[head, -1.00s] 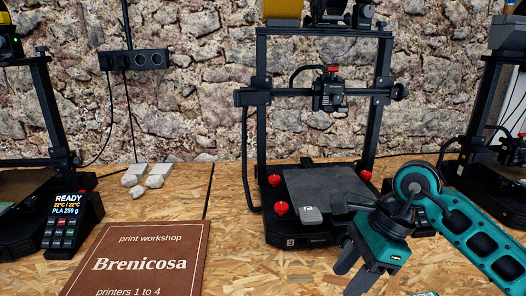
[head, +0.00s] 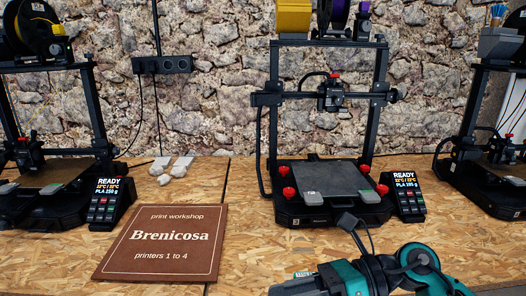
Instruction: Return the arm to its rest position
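My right arm, teal and black, comes in at the lower right of the head view. Its gripper (head: 305,284) lies low at the bottom edge, in front of the middle printer (head: 318,215) and apart from it. The gripper is turned to the left and partly cut off by the frame, so its fingers cannot be made out. I see nothing held in it. My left gripper is not in view.
A brown Brenicosa sign (head: 163,242) lies on the wooden table (head: 255,245) at left. Readout boxes (head: 404,194) (head: 107,203) stand by the printers. Other printers (head: 50,190) (head: 492,180) flank the middle one. Small pale pieces (head: 171,169) lie near the wall.

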